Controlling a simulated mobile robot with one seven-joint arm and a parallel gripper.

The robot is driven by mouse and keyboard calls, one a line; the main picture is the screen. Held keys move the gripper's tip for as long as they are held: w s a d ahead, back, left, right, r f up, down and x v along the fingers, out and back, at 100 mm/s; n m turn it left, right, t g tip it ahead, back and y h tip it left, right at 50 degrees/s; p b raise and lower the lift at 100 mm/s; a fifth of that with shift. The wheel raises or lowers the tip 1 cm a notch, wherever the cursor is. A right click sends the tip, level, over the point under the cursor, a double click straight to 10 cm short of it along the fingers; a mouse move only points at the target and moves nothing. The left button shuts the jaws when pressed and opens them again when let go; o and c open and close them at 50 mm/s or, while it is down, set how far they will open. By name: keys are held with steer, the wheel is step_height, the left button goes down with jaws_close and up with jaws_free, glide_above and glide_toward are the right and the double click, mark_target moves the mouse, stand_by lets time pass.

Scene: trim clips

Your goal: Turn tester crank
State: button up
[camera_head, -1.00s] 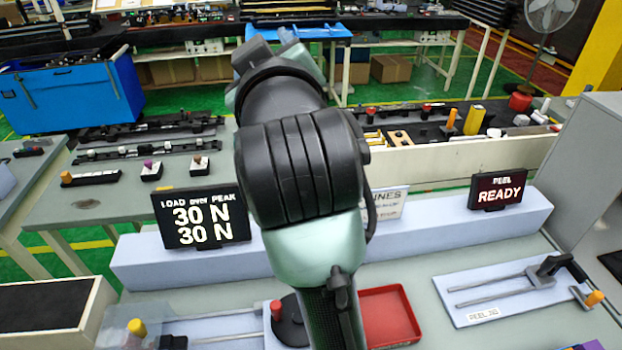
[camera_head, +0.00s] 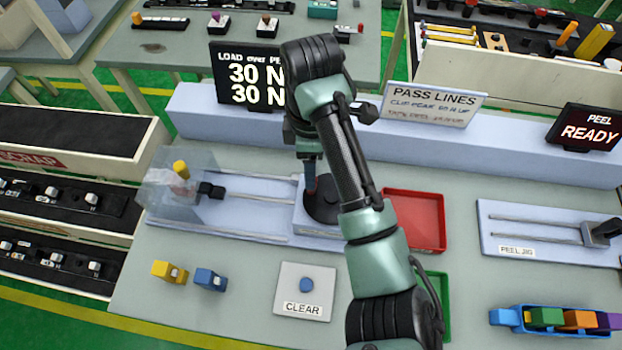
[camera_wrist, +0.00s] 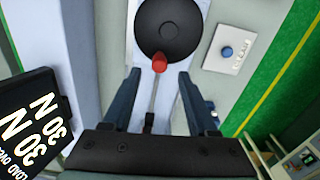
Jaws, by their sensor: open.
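The tester crank is a black disc (camera_head: 323,209) with an upright red knob; the disc (camera_wrist: 172,28) and red knob (camera_wrist: 160,62) also show in the wrist view. My gripper (camera_wrist: 160,72) is open. Its two blue fingers stand on either side of the knob's line, with the knob just at or past the fingertips; I cannot tell the depth. In the head view my gripper (camera_head: 311,178) points down over the disc, and my arm hides part of it. The tester display (camera_head: 250,78) reads 30 N twice; it also shows in the wrist view (camera_wrist: 34,125).
A blue CLEAR button (camera_head: 306,285) sits in front of the tester. A clear cover (camera_head: 182,185) stands at the tester's left end. A yellow clip (camera_head: 169,271) and a blue clip (camera_head: 210,279) lie at front left. A red tray (camera_head: 415,220) is right of the crank.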

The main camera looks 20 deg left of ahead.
step_height(320, 180, down, 6)
steer(key=shift+r+p, duration=0.1)
steer(key=shift+p, duration=0.35)
jaws_close()
